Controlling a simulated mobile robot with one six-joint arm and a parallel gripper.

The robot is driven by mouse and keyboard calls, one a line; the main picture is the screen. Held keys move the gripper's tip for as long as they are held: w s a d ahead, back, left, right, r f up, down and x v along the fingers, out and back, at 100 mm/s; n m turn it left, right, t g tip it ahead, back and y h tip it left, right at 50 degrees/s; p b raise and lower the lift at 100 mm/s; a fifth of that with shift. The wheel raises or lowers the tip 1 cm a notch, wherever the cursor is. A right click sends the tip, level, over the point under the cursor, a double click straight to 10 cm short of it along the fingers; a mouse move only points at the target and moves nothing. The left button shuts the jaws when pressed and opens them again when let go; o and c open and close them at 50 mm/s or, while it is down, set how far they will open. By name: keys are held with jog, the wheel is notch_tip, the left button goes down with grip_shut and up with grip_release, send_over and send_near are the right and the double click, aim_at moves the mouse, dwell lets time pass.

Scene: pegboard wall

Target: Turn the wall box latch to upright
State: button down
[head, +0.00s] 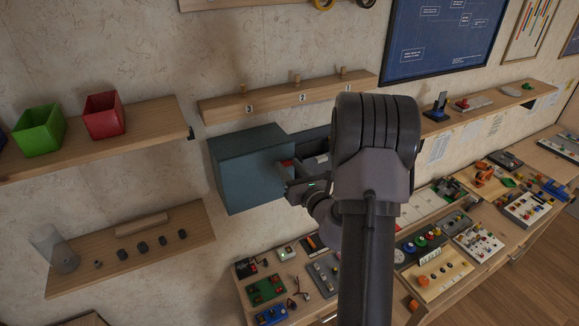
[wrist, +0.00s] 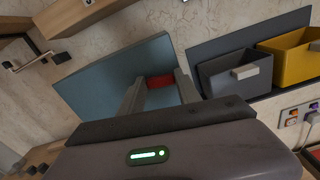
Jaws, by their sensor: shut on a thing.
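The wall box (head: 240,170) is a blue-grey box on the wall, left of my arm in the head view. Its front face (wrist: 110,78) shows in the wrist view as a tilted blue-grey panel. The red latch (wrist: 160,82) sits at the edge of that panel, and a small part of the latch (head: 287,162) shows in the head view. My gripper (wrist: 159,90) is shut on the latch, with one finger on each side of it. It also shows at the box's right side in the head view (head: 299,167). I cannot tell the latch's exact angle; the fingers partly hide it.
A peg rail (head: 285,97) runs just above the box. Shelves with a green bin (head: 40,131) and a red bin (head: 104,116) stand left. A grey bin (wrist: 222,78) and a yellow bin (wrist: 290,62) are close by on the right. A cluttered bench (head: 440,285) lies below.

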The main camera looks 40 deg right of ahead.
jog(key=m+p, duration=0.1)
jog(key=m, duration=0.2)
jog(key=shift+r+m+p, duration=0.1)
jog(key=shift+m+p, duration=0.2)
jog(key=shift+p, duration=0.05)
jog(key=m+p, duration=0.2)
jog(key=m, duration=0.2)
jog(key=shift+d+m, duration=0.1)
jog(key=shift+m, duration=0.2)
jog(key=m+p, duration=0.3)
jog(key=m, duration=0.1)
jog(key=shift+f+m+p, duration=0.15)
jog(key=shift+m+p, duration=0.35)
jog(key=shift+m, duration=0.5)
jog(key=shift+f+m+p, duration=0.1)
jog(key=shift+m+p, duration=0.35)
jog(key=shift+m, duration=0.55)
jog(key=c, duration=0.8)
grip_release()
jog(key=shift+c, duration=0.2)
